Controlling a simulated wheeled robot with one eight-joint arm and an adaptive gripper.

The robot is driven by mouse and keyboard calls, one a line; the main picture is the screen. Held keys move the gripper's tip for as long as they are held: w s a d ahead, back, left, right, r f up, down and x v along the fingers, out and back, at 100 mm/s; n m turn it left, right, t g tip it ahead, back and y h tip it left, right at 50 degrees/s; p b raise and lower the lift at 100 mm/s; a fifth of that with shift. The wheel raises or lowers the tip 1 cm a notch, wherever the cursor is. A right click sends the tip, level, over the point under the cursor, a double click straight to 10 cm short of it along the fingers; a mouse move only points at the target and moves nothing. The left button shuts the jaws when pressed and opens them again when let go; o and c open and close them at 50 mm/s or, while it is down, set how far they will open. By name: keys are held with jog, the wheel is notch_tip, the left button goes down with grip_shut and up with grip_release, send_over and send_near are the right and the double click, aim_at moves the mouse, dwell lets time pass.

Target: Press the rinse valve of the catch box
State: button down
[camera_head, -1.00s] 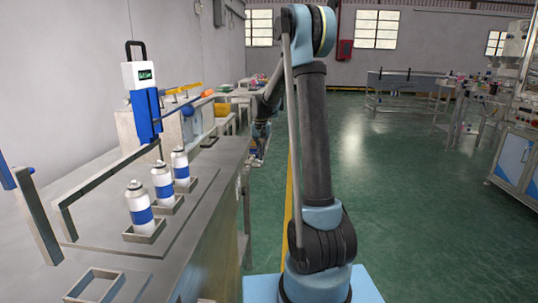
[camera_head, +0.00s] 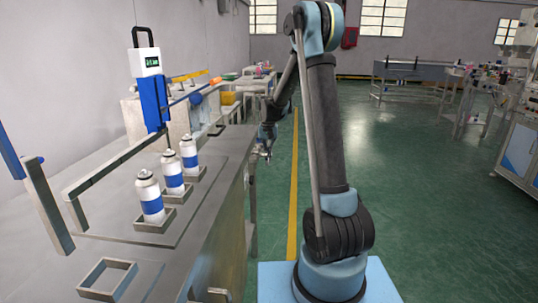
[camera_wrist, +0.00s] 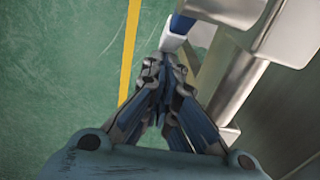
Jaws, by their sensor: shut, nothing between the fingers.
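My gripper (camera_wrist: 163,62) is shut and empty, pointing away from the wrist in the wrist view. In the head view my gripper (camera_head: 265,152) is small, low beside the right side of the steel bench (camera_head: 215,235). Just beyond the fingertips in the wrist view is a small white and blue part (camera_wrist: 178,27). I cannot tell whether the tips touch it, or whether it is the rinse valve. Shiny metal box-like parts (camera_wrist: 225,10) lie right of it. I cannot make out the catch box for certain in either view.
Several white-and-blue aerosol cans (camera_head: 151,197) stand in square holders on the bench, near an empty square frame (camera_head: 107,279). A blue and white upright device (camera_head: 152,90) stands behind them. Green floor with a yellow line (camera_head: 293,190) is open to the right.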

jog(key=shift+s+f, duration=0.15)
jog(key=shift+f, duration=0.15)
dwell(0.5)
jog(key=w+d+r, duration=0.1)
jog(key=w+r, duration=0.8)
jog(key=w, duration=0.1)
jog(key=shift+d, duration=0.25)
jog(key=shift+r, duration=0.1)
